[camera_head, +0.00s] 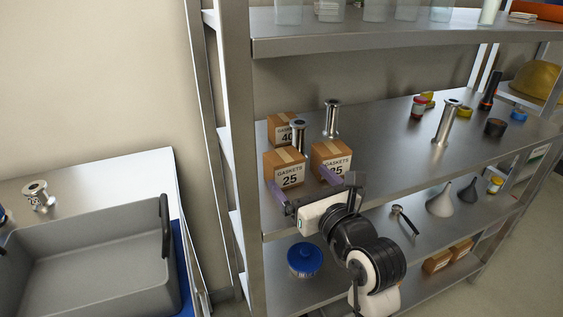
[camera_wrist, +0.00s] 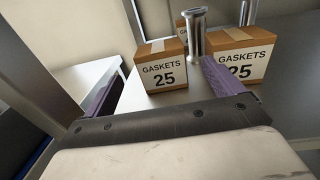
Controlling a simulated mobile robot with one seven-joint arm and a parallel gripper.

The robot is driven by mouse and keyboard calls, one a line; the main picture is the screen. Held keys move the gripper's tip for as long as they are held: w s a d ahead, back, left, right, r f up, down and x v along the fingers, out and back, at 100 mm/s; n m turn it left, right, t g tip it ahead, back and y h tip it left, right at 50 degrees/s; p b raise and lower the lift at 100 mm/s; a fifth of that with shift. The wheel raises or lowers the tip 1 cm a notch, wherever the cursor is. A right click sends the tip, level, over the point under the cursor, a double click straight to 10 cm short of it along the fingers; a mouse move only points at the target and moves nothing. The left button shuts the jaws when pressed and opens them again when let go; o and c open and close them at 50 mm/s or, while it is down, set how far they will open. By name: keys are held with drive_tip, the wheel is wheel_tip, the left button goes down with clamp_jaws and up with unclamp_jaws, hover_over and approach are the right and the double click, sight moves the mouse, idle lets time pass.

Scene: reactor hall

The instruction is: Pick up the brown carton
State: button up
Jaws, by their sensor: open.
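Three brown cartons stand at the left end of the middle shelf. The front left carton (camera_head: 284,170) reads GASKETS 25. A second carton (camera_head: 332,157) stands to its right, also marked 25. A third carton (camera_head: 281,128) stands behind, marked 40. My gripper (camera_head: 304,180) is open at the shelf's front edge, its purple fingers pointing at the cartons. In the wrist view the front left carton (camera_wrist: 163,67) lies ahead between the fingers, apart from them. The right carton (camera_wrist: 235,52) is partly behind the right finger. The frames do not show which carton is meant.
Metal flanged tubes (camera_head: 298,135) and (camera_head: 331,118) stand close among the cartons. A shelf post (camera_head: 240,150) rises left of them. The upper shelf (camera_head: 370,43) is overhead. A grey tray (camera_head: 90,265) sits on a table at left. The shelf's centre is mostly clear.

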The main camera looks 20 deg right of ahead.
sight(290, 168)
drive_tip(key=w, duration=0.3)
drive_tip(key=w+p, duration=0.1)
drive_tip(key=shift+w+a, duration=0.3)
drive_tip(key=shift+w, duration=0.05)
drive_tip(key=w+p, duration=0.1)
drive_tip(key=w, duration=0.2)
drive_tip(key=w+p, duration=0.1)
drive_tip(key=w, duration=0.1)
drive_tip(key=shift+a+p, duration=0.25)
drive_tip(key=shift+p, duration=0.05)
drive_tip(key=shift+w, duration=0.15)
drive_tip(key=c, duration=1.1)
